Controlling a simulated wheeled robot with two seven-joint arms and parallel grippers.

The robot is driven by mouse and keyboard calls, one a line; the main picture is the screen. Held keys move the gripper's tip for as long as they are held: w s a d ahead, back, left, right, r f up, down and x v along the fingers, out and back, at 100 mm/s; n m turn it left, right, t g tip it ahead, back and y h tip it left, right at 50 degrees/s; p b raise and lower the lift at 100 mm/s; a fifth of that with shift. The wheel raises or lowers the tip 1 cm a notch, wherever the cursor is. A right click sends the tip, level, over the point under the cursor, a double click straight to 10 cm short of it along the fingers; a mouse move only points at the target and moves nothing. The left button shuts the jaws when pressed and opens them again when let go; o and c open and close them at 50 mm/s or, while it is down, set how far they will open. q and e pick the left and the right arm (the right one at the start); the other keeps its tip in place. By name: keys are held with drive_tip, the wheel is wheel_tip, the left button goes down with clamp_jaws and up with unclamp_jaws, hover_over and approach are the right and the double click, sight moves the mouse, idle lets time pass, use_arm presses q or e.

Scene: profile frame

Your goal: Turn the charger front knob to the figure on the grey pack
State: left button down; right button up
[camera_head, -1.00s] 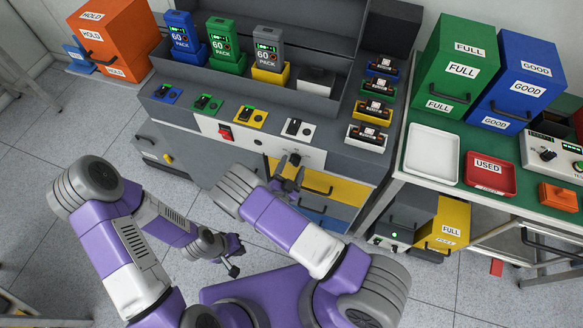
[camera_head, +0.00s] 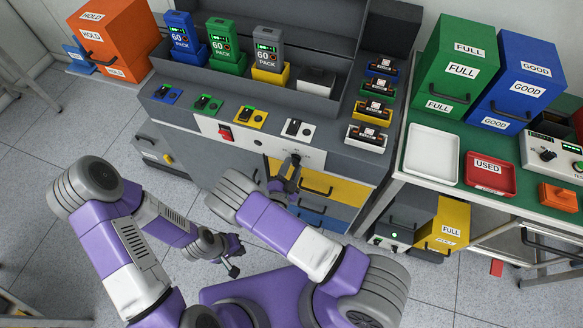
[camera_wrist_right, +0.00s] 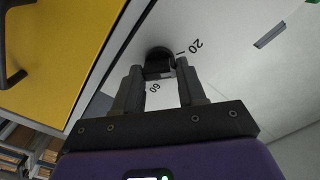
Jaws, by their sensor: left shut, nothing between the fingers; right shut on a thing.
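The grey pack (camera_head: 268,48) stands in the yellow dock and reads 60. The front knob (camera_wrist_right: 158,60) is black and sits on the charger's pale front panel. In the right wrist view the printed figures 20 (camera_wrist_right: 196,45) and 60 (camera_wrist_right: 153,88) show beside it. My right gripper (camera_wrist_right: 160,74) is shut on the knob, one finger on each side. The fingers hide part of the dial, and I cannot tell which figure the knob points to. In the head view my right gripper (camera_head: 291,170) is at the front panel. My left gripper (camera_head: 234,262) is shut and empty, low over the floor.
A blue pack (camera_head: 182,35) and a green pack (camera_head: 221,37) stand beside the grey one. A yellow drawer (camera_head: 335,188) lies right of my right gripper.

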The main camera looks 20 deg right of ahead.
drive_tip(key=m, duration=0.5)
drive_tip(key=shift+m, duration=0.3)
drive_tip(key=m, duration=0.5)
drive_tip(key=shift+p, duration=0.4)
drive_tip(key=m, duration=0.5)
drive_tip(key=shift+m, duration=0.4)
drive_tip(key=m, duration=0.5)
drive_tip(key=shift+p, duration=0.4)
drive_tip(key=shift+m, duration=0.3)
drive_tip(key=o, duration=1.1)
drive_tip(key=shift+c, duration=0.2)
